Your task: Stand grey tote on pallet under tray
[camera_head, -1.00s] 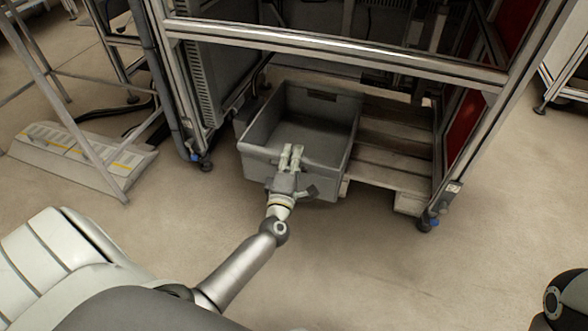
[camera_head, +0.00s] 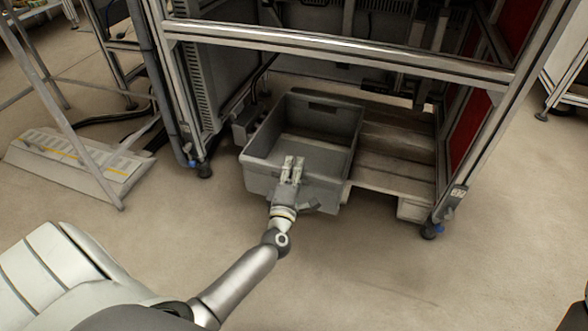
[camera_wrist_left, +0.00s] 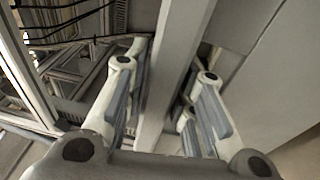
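The grey tote (camera_head: 258,178) is an open box low inside the frame. It overlaps the left part of the wooden pallet (camera_head: 395,166); its underside is hidden, so I cannot tell how it is borne. My left gripper (camera_head: 292,160) is at the middle of the tote's near wall. In the left wrist view its two fingers (camera_wrist_left: 168,68) lie on either side of the tote's grey wall (camera_wrist_left: 172,65), close against it, and look shut on it. I cannot make out a tray for certain. My right gripper is not in view.
A metal frame's crossbar (camera_head: 340,50) passes above the tote and pallet. Its front right post (camera_head: 458,190) stands beside the pallet, its left post (camera_head: 165,85) left of the tote. The floor in front is clear.

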